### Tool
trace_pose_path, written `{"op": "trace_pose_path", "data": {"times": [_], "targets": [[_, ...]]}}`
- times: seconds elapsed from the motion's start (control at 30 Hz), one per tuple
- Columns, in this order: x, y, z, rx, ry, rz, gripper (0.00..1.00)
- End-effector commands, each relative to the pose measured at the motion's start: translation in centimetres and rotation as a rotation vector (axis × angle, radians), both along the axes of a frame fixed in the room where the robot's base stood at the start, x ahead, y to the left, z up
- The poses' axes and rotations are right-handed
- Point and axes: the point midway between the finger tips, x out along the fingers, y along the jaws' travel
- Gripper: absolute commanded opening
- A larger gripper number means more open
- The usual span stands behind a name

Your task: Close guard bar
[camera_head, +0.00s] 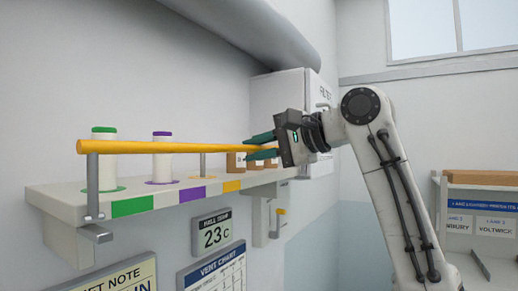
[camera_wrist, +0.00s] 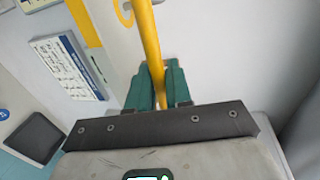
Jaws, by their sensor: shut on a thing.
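The yellow guard bar (camera_head: 190,148) runs level in front of the shelf (camera_head: 62,197). Its left end sits at the top of a grey post (camera_head: 92,185) on a bracket at the shelf's left end. My gripper (camera_head: 262,145) is at the bar's right end, its green fingers shut on it. In the wrist view the bar (camera_wrist: 148,45) passes between the two green fingers (camera_wrist: 155,85). The bar's far right tip is hidden by the gripper.
White spools with green (camera_head: 104,146) and purple (camera_head: 162,155) tops stand on the shelf behind the bar. Small brown blocks (camera_head: 236,161) sit near its right end. A white cabinet (camera_head: 277,95) is behind my gripper. A temperature display (camera_head: 212,232) hangs below the shelf.

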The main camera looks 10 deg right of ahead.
Motion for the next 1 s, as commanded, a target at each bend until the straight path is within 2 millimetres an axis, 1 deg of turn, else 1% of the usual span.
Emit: {"op": "trace_pose_path", "data": {"times": [0.1,0.13,0.27,0.3,0.53,0.63,0.77,1.0], "targets": [[0.1,0.1,-0.1,0.001,0.001,0.000,0.00],[0.1,0.1,-0.1,0.001,0.002,0.000,0.21],[0.1,0.1,-0.1,0.001,0.000,0.000,0.34],[0.1,0.1,-0.1,0.001,0.000,0.000,0.35],[0.0,0.0,0.0,0.001,0.000,0.000,0.35],[-0.4,-0.6,0.0,0.001,-0.001,-0.001,0.35],[-1.5,-2.1,0.2,0.002,-0.004,-0.003,0.35],[-4.3,-5.7,1.3,0.002,-0.003,-0.001,0.35]]}}
